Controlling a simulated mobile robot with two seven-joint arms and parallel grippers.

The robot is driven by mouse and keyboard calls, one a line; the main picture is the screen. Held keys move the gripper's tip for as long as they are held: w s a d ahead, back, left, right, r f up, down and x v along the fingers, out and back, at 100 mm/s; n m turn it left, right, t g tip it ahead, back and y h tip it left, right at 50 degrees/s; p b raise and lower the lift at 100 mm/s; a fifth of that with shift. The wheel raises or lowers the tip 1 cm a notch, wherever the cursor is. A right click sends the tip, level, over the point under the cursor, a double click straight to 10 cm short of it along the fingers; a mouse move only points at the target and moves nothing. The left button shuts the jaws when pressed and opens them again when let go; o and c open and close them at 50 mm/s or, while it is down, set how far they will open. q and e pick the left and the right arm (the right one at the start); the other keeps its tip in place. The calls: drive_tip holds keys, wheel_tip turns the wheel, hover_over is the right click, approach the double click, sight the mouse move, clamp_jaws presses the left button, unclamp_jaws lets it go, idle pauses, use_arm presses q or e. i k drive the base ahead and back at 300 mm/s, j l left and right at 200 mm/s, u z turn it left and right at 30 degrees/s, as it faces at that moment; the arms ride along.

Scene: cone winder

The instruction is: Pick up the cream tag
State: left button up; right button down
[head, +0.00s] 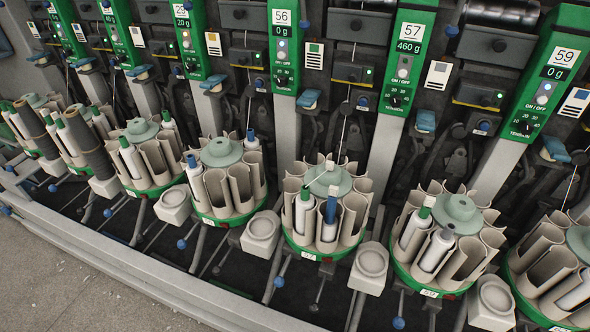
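Several cream tags with small coloured marks are fixed on the dark machine front between the green panels. One cream tag (313,55) with a green square is near the top centre. Another cream tag (438,75) is right of panel 57, one (214,43) is left of centre, and one (575,102) with a blue square is at the right edge. I cannot tell which one the task names. Neither of my grippers is in view.
Round magazines (325,210) with cream pockets, several holding bobbins, line the machine front. Cream square cups (369,268) stick out between them. Blue-knobbed levers (398,322) stand below.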

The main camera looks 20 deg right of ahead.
sight(329, 165)
drive_tip(key=i+z, duration=0.45)
drive_tip(key=z, duration=0.25)
